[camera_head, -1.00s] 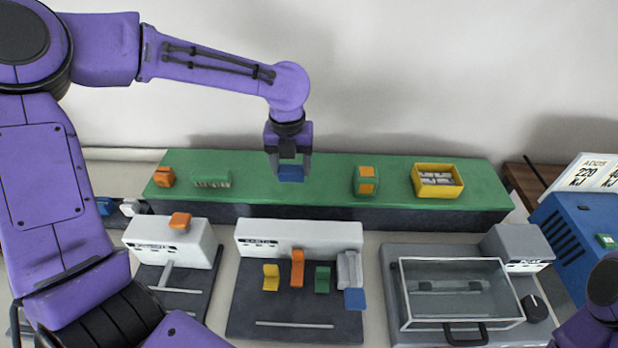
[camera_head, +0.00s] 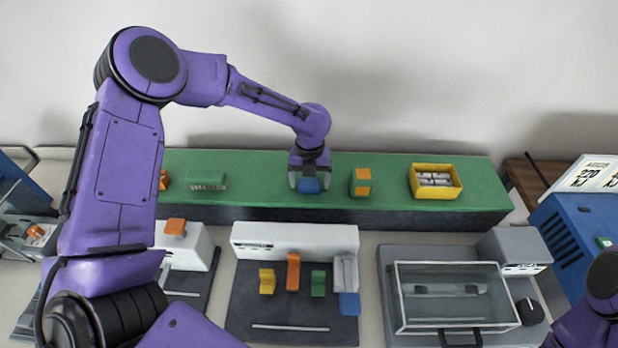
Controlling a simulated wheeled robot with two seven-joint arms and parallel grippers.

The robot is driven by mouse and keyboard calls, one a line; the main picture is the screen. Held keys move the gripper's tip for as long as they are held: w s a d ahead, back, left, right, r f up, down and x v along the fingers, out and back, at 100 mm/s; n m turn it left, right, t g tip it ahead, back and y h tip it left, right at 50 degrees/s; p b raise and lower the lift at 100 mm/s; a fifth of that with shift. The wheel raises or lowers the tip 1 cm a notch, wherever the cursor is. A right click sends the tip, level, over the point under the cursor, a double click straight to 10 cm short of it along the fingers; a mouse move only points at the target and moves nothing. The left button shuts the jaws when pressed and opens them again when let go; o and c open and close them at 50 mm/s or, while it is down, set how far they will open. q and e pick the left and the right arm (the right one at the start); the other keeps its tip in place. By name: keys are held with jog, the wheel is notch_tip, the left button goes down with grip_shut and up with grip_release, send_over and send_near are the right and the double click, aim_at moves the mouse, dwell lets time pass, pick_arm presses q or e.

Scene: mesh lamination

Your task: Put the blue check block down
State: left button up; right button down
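The blue check block (camera_head: 309,186) is between the fingers of my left gripper (camera_head: 309,180), over the front part of the green-topped shelf (camera_head: 250,187). The gripper points down and is closed on the block. I cannot tell whether the block touches the green surface. Only a small part of my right arm (camera_head: 598,300) shows at the lower right edge, and its gripper is out of view.
On the green shelf are a green comb-like block (camera_head: 206,180), an orange and green block (camera_head: 361,182) just right of my gripper, and a yellow bin (camera_head: 435,193). In front stand a white machine (camera_head: 295,240) with coloured levers and a clear-lidded box (camera_head: 450,312).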

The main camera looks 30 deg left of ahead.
aim_at(308, 183)
pick_arm(q)
jog(key=shift+s+a+r, duration=0.1)
jog(key=shift+s+r, duration=0.2)
jog(key=shift+s, duration=0.1)
jog(key=shift+r, duration=0.25)
notch_tip(308, 183, up, 12)
jog(key=b, duration=0.2)
jog(key=shift+w+f, duration=0.15)
jog(key=shift+f, duration=0.05)
